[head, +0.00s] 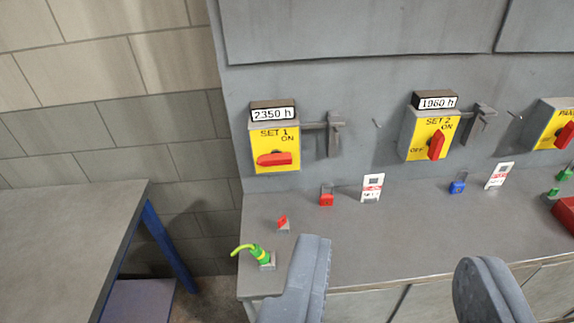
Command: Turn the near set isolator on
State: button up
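The SET 1 isolator (275,150) is a yellow-faced box on the grey wall panel, left of centre, under a display reading 2350 h. Its red handle (274,159) lies horizontal, with the ON mark above it to the right. The SET 2 isolator (430,136) is to the right, under a display reading 1960 h. Its red handle (436,146) stands near upright toward ON, with OFF at its left. The frames do not show which is the near set. My gripper (396,255) is open and empty over the ledge, in front of and below both boxes, touching neither.
On the grey ledge (350,235) are a red padlock (326,197), a blue padlock (457,187), white-and-red tags (372,187) and a green-and-yellow item (255,254). A third yellow box (552,122) is at the right edge. A grey-topped table (65,235) stands at left.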

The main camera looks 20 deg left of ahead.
aim_at(276, 157)
jog(key=z, duration=0.05)
jog(key=i, duration=1)
jog(key=u, duration=0.05)
